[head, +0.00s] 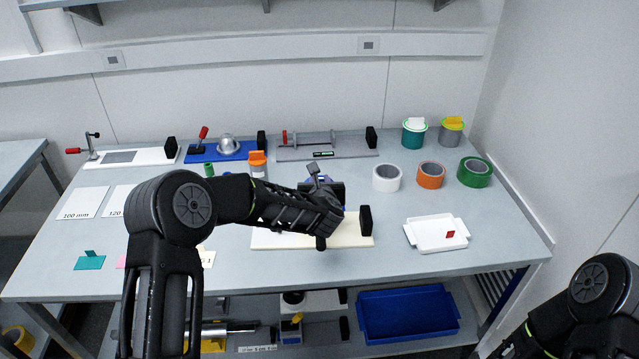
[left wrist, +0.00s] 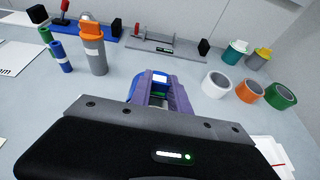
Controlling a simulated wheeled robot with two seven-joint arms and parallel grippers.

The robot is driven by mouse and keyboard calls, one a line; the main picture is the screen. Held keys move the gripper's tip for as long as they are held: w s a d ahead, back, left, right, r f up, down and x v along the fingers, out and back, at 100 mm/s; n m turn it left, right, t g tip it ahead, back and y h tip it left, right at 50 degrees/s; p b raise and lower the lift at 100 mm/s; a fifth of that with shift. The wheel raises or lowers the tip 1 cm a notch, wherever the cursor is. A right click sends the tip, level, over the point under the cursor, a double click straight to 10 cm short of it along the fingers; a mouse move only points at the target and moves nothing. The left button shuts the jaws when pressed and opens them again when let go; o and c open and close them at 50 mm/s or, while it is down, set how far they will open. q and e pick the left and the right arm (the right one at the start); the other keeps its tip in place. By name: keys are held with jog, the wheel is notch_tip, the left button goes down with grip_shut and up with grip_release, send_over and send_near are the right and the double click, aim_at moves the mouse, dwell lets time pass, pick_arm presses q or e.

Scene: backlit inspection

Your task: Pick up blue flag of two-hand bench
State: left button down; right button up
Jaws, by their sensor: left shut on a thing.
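My left gripper (head: 324,190) is over the middle of the bench (head: 330,265), above the back part of a cream board (head: 345,240) with a black block at its right end. In the left wrist view the left gripper (left wrist: 160,92) is shut on a small blue piece, which I take to be the blue flag (left wrist: 160,77). Only its top shows between the fingers. In the head view my arm and hand hide most of it, so I cannot tell whether it touches the board. My right gripper is out of view; only part of that arm shows at the lower right.
White, orange (head: 431,175) and green tape rolls stand right of the gripper. A white tray (head: 437,246) with a red piece lies at the front right. Fixtures and two canisters line the back. A grey, orange-topped bottle (left wrist: 95,52) stands at left. A blue bin (head: 408,314) is below.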

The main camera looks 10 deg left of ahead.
aim_at(320, 180)
pick_arm(q)
jog(key=shift+r, duration=0.1)
dwell(0.3)
jog(key=shift+r, duration=0.3)
notch_tip(320, 180, up, 9)
jog(key=shift+r+b, duration=0.15)
jog(key=shift+b, duration=0.85)
jog(key=c, duration=1.8)
grip_release()
grip_shut()
jog(key=shift+r, duration=0.15)
